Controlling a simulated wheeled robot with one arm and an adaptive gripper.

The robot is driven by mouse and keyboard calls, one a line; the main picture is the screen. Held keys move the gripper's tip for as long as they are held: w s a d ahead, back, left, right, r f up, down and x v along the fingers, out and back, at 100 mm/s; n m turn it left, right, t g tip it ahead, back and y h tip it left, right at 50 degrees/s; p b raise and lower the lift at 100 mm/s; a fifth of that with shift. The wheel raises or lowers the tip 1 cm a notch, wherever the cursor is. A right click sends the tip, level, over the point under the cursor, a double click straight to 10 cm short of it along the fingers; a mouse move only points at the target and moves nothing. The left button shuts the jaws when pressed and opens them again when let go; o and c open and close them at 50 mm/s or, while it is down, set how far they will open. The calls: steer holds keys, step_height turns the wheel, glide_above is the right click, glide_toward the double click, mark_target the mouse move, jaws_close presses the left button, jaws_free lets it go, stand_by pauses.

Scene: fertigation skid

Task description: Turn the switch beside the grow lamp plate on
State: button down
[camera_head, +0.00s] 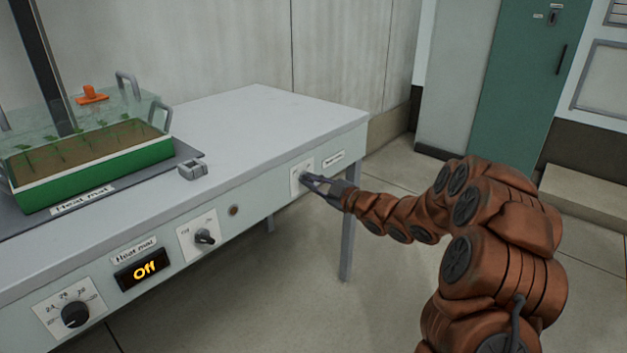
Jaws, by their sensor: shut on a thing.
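On the right end of the bench's front panel is a small pale switch plate (295,183) with a dark switch, mostly hidden by my fingers. A small white label plate (333,160) is just right of it; its lettering is too small to read. My gripper (306,179) reaches in from the right, its fingertips at the switch and shut on it. The switch's position cannot be made out.
A green seedling tray (95,179) and a small grey block (193,169) sit on top. Floor right of the bench is clear.

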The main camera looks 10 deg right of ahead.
steer(key=m+p, duration=0.3)
steer(key=p, duration=0.2)
steer(key=m+p, duration=0.3)
steer(key=p, duration=0.2)
steer(key=m+p, duration=0.3)
steer(key=p, duration=0.3)
steer(key=shift+r+m, duration=0.3)
steer(key=m+p, duration=0.3)
steer(key=p, duration=0.1)
steer(key=m+p, duration=0.2)
steer(key=m, duration=0.1)
steer(key=m+p, duration=0.1)
steer(key=shift+f+m, duration=0.25)
steer(key=shift+m, duration=0.05)
steer(key=shift+p, duration=0.35)
steer(key=c, duration=1.2)
jaws_free()
